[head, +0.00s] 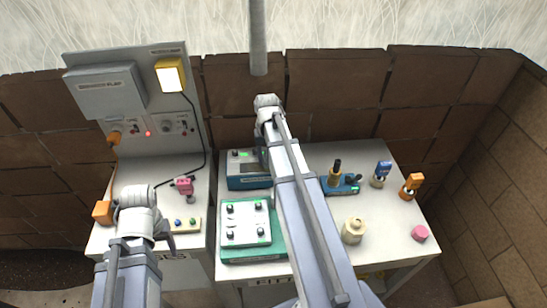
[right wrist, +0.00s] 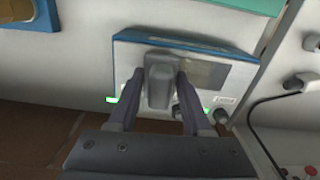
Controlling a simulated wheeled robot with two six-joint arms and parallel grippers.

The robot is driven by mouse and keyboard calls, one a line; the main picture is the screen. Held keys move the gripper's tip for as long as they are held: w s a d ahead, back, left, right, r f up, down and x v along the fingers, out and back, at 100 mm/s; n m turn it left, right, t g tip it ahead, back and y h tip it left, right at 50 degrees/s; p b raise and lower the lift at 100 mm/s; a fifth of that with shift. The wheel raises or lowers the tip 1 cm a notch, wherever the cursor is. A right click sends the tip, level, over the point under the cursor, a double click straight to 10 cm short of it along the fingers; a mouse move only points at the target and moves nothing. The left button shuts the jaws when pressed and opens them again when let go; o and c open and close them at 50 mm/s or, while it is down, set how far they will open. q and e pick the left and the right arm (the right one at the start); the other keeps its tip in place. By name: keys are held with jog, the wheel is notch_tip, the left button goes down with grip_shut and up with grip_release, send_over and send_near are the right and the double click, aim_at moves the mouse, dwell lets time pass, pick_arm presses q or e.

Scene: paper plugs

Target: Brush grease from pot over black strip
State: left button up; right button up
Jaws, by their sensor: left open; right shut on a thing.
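My right gripper (right wrist: 155,95) is shut on a grey, rounded, block-like thing (right wrist: 158,78), in front of a blue-edged box (right wrist: 137,52) with a dull screen. I cannot tell whether the grey thing is fixed to the box. In the head view my right arm covers this gripper; the box (head: 248,183) shows beside it. A beige jar (head: 354,231), possibly the pot, stands right of my right arm. I cannot make out a brush or black strip for certain.
A green-based unit with a white top (head: 246,222) sits in front of the blue box. A blue-green tool holder (head: 345,186), small bottles (head: 380,174), (head: 410,187) and a pink puck (head: 419,233) are on the right. A grey panel (head: 107,88) stands behind the left table.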

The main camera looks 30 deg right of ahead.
jog(key=shift+w+a, duration=0.15)
jog(key=shift+a, duration=0.25)
jog(key=shift+w+a, duration=0.35)
jog(key=shift+a, duration=0.4)
jog(key=shift+w+a, duration=0.35)
jog(key=shift+a, duration=0.35)
jog(key=shift+w+a, duration=0.4)
jog(key=shift+a, duration=0.35)
jog(key=shift+w+a, duration=0.35)
jog(key=shift+a, duration=0.35)
jog(key=shift+w+a, duration=0.35)
jog(key=shift+a, duration=0.4)
jog(key=shift+w+a, duration=0.3)
jog(key=shift+a, duration=0.4)
jog(key=shift+r, duration=0.1)
notch_tip(320, 180, up, 6)
jog(key=p, duration=0.6)
